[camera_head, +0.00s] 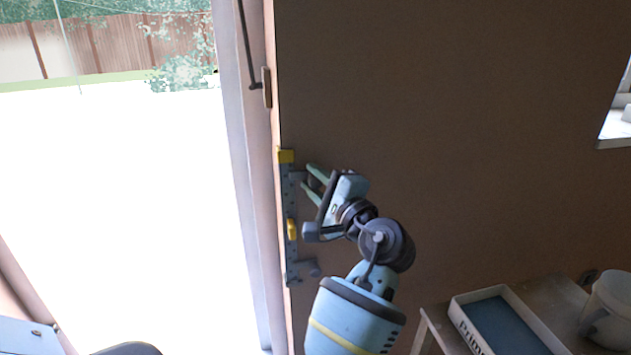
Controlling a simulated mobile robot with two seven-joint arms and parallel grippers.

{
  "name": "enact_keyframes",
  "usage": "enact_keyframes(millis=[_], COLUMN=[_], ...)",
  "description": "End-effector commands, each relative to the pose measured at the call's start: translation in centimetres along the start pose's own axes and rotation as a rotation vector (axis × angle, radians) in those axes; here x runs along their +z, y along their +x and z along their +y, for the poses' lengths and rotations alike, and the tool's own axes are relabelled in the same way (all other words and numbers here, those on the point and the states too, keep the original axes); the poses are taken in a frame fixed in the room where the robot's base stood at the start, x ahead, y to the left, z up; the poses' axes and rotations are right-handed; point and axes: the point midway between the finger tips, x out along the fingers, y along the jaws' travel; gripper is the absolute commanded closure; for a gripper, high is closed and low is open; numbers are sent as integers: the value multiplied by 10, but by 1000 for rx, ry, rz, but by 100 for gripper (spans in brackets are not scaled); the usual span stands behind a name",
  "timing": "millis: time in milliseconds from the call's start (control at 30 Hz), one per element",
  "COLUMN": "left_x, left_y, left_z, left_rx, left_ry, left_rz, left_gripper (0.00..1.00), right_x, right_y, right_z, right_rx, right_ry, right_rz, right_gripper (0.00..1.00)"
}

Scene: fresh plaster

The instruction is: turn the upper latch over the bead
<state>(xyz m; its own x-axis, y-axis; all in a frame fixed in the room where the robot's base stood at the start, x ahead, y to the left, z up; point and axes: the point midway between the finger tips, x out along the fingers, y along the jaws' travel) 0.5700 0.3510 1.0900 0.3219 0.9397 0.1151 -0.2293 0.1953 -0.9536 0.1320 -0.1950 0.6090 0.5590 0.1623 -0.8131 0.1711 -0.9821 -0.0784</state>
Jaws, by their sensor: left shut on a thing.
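A grey perforated bead (288,252) stands upright along the wall's edge beside the bright doorway. A yellow piece (286,156) sits at its top and another yellow piece (292,229) lower down. The grey upper latch (297,177) sticks out to the right, just below the top yellow piece. My right gripper is not in view.
A door frame (240,150) with a dark handle (266,87) runs left of the bead. A bench (556,297) at the lower right carries a tray (463,320) and a pale bucket (610,308). The brown wall right of my gripper is bare.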

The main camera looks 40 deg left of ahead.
Motion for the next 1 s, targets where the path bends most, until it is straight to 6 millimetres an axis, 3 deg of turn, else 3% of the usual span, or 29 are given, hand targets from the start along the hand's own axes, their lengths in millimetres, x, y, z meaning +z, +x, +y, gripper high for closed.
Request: enact_keyframes(millis=[667,700,833,1000], left_x=[1,1,1,0], left_y=[1,1,0,0], left_z=[-2,-2,-1,-1], left_rx=[20,20,20,21], left_ry=[-57,-57,-56,-55], left_rz=[-1,-1,-1,0], left_gripper=[98,73,56,54], right_x=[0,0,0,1], right_y=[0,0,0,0], right_z=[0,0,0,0], right_rx=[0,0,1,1], right_ry=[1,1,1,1], right_rz=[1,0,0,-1], right_gripper=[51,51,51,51])
